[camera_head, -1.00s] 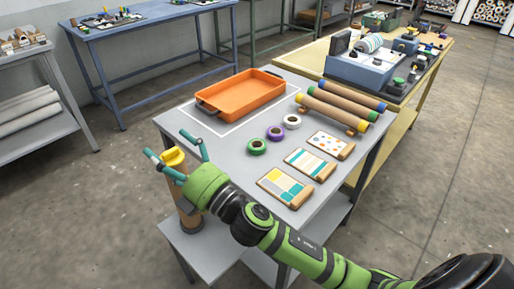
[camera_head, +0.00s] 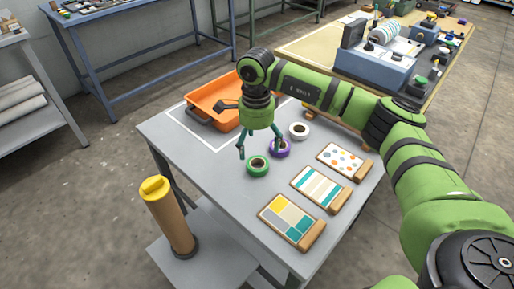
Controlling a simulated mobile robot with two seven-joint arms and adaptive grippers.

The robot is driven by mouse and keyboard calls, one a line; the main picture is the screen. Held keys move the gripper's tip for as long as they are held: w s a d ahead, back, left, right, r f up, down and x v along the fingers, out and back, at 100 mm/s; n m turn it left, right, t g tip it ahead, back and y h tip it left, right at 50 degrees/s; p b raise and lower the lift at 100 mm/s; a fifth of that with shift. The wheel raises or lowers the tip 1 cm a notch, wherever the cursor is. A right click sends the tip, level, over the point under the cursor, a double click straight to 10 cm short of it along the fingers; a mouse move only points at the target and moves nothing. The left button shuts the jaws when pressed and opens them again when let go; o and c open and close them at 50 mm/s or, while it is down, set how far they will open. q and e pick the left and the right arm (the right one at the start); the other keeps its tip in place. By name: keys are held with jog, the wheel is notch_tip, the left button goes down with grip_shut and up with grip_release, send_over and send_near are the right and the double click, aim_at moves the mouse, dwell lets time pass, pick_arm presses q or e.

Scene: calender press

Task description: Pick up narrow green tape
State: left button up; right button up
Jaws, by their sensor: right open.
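The narrow green tape (camera_head: 258,167) is a small green ring lying flat on the grey table (camera_head: 190,150), left of a purple tape roll (camera_head: 280,149). My right gripper (camera_head: 260,151) points down over the table, just behind and above the green and purple rolls. Its teal fingers are spread open, with one fingertip near the green roll and the other near the purple one. No roll is held between them. Whether a finger touches a roll is hard to tell. My left gripper is not in view.
A white tape roll (camera_head: 299,131) lies farther back. Several patterned sample boards, including a colour-block one (camera_head: 291,222), lie at the right. My right arm partly hides the orange tray (camera_head: 205,104). A yellow-capped brown tube (camera_head: 168,214) stands at the front left on a lower shelf.

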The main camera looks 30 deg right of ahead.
aim_at(258, 163)
jog(key=shift+s+a, duration=0.2)
jog(key=shift+s, duration=0.2)
jog(key=shift+s+a+f+p, duration=0.2)
jog(key=shift+s+p, duration=0.1)
jog(key=shift+s, duration=0.15)
jog(key=shift+s+f, duration=0.15)
jog(key=shift+f, duration=0.25)
jog(key=f, duration=0.2)
jog(key=f+p, duration=0.1)
jog(key=shift+w+d, duration=0.25)
jog(key=shift+f, duration=0.65)
jog(key=c, duration=0.3)
jog(key=shift+w, duration=0.1)
jog(key=c, duration=0.7)
jog(key=shift+c, duration=0.7)
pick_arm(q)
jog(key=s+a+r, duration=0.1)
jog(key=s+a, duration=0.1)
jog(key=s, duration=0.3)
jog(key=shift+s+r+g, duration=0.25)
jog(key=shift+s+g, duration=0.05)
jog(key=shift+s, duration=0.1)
pick_arm(e)
jog(key=shift+r, duration=0.1)
